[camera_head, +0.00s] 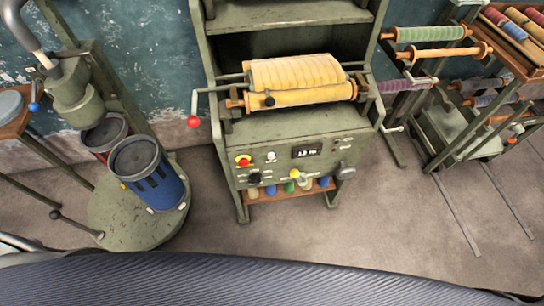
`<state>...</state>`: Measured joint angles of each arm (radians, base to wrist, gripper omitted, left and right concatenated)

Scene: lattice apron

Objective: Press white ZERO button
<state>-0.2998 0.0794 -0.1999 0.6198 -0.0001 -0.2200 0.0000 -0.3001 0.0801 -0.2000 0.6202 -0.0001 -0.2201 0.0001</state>
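A green metal machine (300,130) stands in the middle, with a control panel on its front. A small white button (271,156) sits on the upper left of the panel, with a tiny label under it that is too small to read for sure. Left of it is a red button on a yellow base (243,161). Right of it is a dark display (306,151) with white digits. Neither of my grippers is in view, and nothing touches the white button.
A roll of yellow material (295,73) lies on top of the machine. A red-knobbed crank (193,121) sticks out left. Black knobs (254,178) and a yellow knob (294,174) are lower on the panel. A blue drum (150,180) stands left, spool racks (460,125) right.

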